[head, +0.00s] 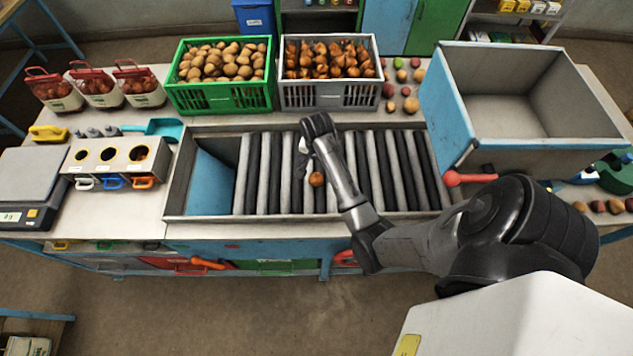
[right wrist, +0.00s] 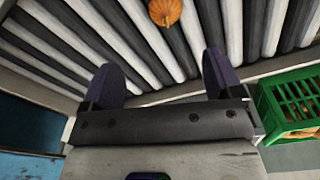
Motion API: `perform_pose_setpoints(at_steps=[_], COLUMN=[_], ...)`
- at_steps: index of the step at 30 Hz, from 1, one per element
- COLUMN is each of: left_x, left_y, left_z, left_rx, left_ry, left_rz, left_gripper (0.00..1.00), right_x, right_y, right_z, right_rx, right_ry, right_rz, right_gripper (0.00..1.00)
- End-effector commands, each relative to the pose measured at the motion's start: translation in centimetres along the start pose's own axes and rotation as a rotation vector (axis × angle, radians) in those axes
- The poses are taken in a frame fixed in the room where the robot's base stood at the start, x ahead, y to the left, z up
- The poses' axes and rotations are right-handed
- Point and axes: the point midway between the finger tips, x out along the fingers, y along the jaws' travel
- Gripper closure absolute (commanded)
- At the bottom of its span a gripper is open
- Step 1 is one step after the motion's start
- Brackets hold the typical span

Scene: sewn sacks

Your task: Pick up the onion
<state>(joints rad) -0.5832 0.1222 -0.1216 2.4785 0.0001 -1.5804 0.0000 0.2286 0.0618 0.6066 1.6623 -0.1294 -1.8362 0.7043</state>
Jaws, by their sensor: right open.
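The onion (head: 317,180) is small, round and orange-brown. It lies on the grey and black rollers of the sorting table, a little left of the middle. In the right wrist view the onion (right wrist: 165,11) shows at the top edge, partly cut off, beyond the fingertips and roughly in line with the gap between them. My right gripper (head: 304,168) points down over the rollers, just left of the onion in the head view. In the right wrist view its two dark fingers (right wrist: 162,76) are spread with nothing between them. My left gripper is not in view.
Behind the rollers (head: 270,165) stand a green crate (head: 222,98) of potatoes and a grey crate (head: 328,97) of onions. A large open bin (head: 455,100) stands at the right. A holed box (head: 105,160) and scale (head: 28,175) are at the left. The rollers around the onion are clear.

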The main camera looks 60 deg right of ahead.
Motion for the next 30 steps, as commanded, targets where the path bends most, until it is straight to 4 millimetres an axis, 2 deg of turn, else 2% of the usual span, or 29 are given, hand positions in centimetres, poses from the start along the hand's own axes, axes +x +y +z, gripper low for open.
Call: perform_pose_setpoints(at_steps=[5, 18, 26, 30], left_x=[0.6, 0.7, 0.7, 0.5], left_y=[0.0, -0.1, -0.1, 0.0], left_z=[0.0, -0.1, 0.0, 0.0], left_rx=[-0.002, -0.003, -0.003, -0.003], left_ry=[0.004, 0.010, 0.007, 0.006], left_rz=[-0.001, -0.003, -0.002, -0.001], left_gripper=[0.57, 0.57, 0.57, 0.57], right_x=[1.3, 8.1, 9.4, 10.8], right_y=[-0.9, -0.9, -0.9, -0.8], right_z=[-0.6, -0.3, -0.2, -0.1], right_rx=[0.099, 0.112, 0.111, 0.111], right_ry=[-0.060, -0.066, -0.066, -0.067], right_rz=[-0.003, -0.001, -0.002, 0.000], right_gripper=[0.15, 0.15, 0.15, 0.15])
